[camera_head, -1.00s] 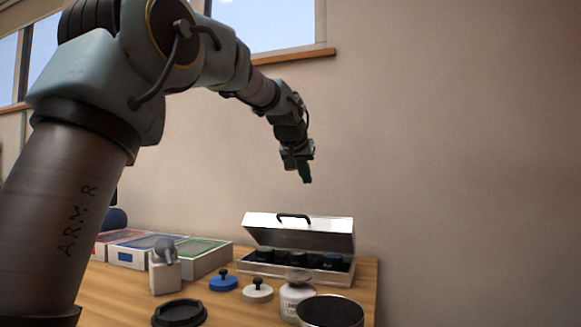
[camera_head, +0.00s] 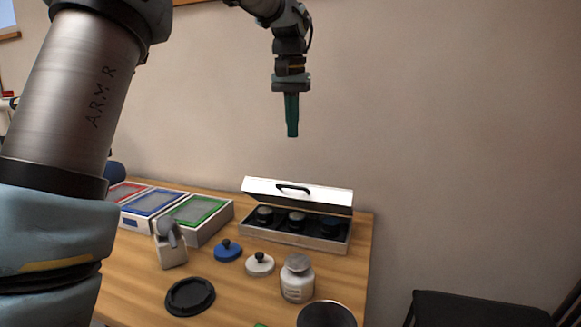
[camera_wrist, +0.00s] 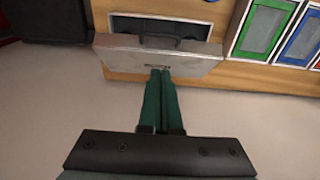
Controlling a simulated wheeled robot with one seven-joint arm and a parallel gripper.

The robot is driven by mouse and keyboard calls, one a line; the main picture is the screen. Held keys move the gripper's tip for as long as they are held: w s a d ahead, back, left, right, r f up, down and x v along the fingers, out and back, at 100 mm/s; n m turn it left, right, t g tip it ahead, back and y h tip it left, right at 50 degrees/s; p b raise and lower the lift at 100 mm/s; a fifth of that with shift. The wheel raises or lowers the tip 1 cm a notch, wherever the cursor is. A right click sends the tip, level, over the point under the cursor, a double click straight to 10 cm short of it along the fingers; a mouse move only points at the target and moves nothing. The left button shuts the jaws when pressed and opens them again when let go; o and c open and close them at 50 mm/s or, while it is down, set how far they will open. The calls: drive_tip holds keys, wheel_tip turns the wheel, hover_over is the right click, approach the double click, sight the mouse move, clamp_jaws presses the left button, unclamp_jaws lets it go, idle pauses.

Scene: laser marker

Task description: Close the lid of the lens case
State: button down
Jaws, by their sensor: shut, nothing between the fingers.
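The lens case (camera_head: 320,240) is a silvery box at the back right of the wooden table. Its lid (camera_head: 325,196) has a dark handle (camera_head: 293,188) and stands partly open, tilted above several dark lenses (camera_head: 297,220). My gripper (camera_head: 292,134), with green fingers, is shut and empty, pointing down well above the case. In the wrist view the shut fingertips (camera_wrist: 161,72) show in front of the lid (camera_wrist: 160,60); they appear apart from it, but the gap is hard to judge there.
Trays with red, blue (camera_head: 152,203) and green (camera_head: 196,210) rims stand left of the case. In front are a blue knobbed disc (camera_head: 227,252), a white one (camera_head: 260,265), a white jar (camera_head: 297,282) and a black ring (camera_head: 190,297). A dark chair (camera_head: 480,308) stands at right.

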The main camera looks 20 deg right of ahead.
drive_tip(key=p, duration=0.1)
hover_over(290, 186)
drive_tip(key=w+d, duration=0.2)
wheel_tip(290, 186, down, 7)
drive_tip(key=shift+s+a+f+p, duration=0.15)
drive_tip(key=shift+s+a+f, duration=0.1)
drive_tip(key=shift+f, duration=0.5)
drive_tip(key=shift+s+a+f+p, duration=0.2)
drive_tip(key=shift+a+f, duration=0.1)
drive_tip(key=shift+f, duration=0.4)
drive_tip(key=shift+s+a+f+p, duration=0.1)
drive_tip(key=shift+s+a+f, duration=0.15)
drive_tip(key=shift+f, duration=0.5)
drive_tip(key=shift+s+a+f+b, duration=0.3)
drive_tip(key=shift+f+b, duration=0.1)
drive_tip(key=shift+b, duration=0.65)
drive_tip(key=shift+f+t+h, duration=0.1)
drive_tip(key=shift+t+h, duration=0.2)
drive_tip(key=shift+s+a+f+t+h+b, duration=0.75)
drive_tip(key=shift+f+b, duration=1)
drive_tip(key=shift+b, duration=1.55)
drive_tip(key=shift+s+a+f+t+h+b, duration=0.7)
drive_tip(key=shift+f+b, duration=1)
drive_tip(key=shift+b, duration=1.65)
drive_tip(key=shift+s+a+f+t+h+b, duration=0.5)
drive_tip(key=shift+s+a+f+b, duration=0.85)
drive_tip(key=shift+b, duration=1.95)
